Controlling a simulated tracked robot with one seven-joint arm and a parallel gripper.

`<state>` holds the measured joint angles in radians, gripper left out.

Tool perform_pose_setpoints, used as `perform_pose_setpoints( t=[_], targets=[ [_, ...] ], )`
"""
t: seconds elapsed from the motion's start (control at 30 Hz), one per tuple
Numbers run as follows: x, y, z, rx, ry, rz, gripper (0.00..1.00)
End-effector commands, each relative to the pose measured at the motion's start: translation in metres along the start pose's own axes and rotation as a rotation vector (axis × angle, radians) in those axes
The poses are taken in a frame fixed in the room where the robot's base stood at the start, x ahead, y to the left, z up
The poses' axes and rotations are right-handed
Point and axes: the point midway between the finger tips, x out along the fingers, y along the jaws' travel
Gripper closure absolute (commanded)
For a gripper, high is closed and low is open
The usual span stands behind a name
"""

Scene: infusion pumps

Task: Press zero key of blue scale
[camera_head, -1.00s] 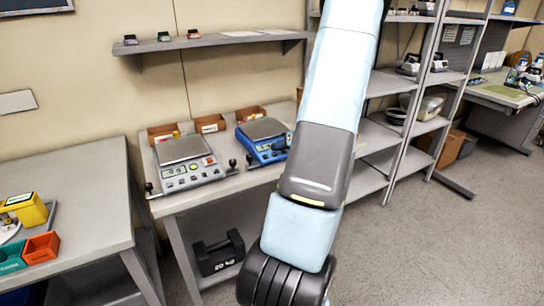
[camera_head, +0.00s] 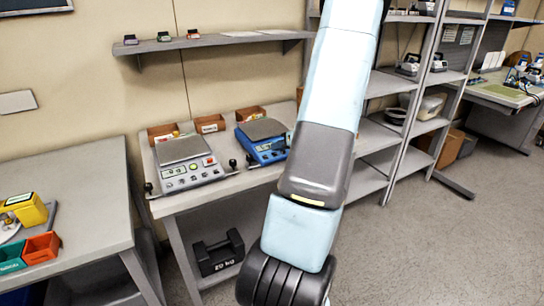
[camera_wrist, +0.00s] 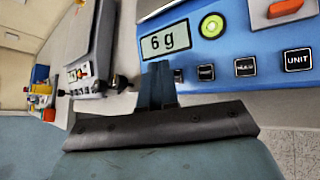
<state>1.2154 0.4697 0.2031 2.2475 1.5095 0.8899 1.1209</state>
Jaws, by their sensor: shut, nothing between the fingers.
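The blue scale (camera_head: 262,140) stands on the bench with a grey pan on top; my arm covers part of its right side. In the wrist view its blue front panel (camera_wrist: 225,45) fills the upper right, with a display (camera_wrist: 165,40) reading 6 g. A round green-ringed button (camera_wrist: 212,26) is right of the display. A row of dark keys runs below, including the UNIT key (camera_wrist: 298,60). The leftmost visible key (camera_wrist: 178,75) is partly hidden by my finger, and its label is unreadable. My gripper (camera_wrist: 158,72) is shut and empty, its tips just below the display; contact cannot be told.
A grey scale (camera_head: 184,165) stands left of the blue one on the same bench. Small cardboard bins (camera_head: 210,124) line the back. A shelf (camera_head: 210,40) hangs above. A 20 kg weight (camera_head: 218,253) sits on the lower shelf. A grey shelving rack (camera_head: 400,120) stands to the right.

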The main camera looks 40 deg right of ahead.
Motion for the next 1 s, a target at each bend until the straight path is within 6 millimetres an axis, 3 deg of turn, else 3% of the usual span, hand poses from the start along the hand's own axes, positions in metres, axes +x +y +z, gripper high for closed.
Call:
perform_pose_setpoints(
  t=[1.0],
  targets=[
    [0.0033,-0.0042,-0.0054,0.0,0.0,0.0,1.0]
  ],
)
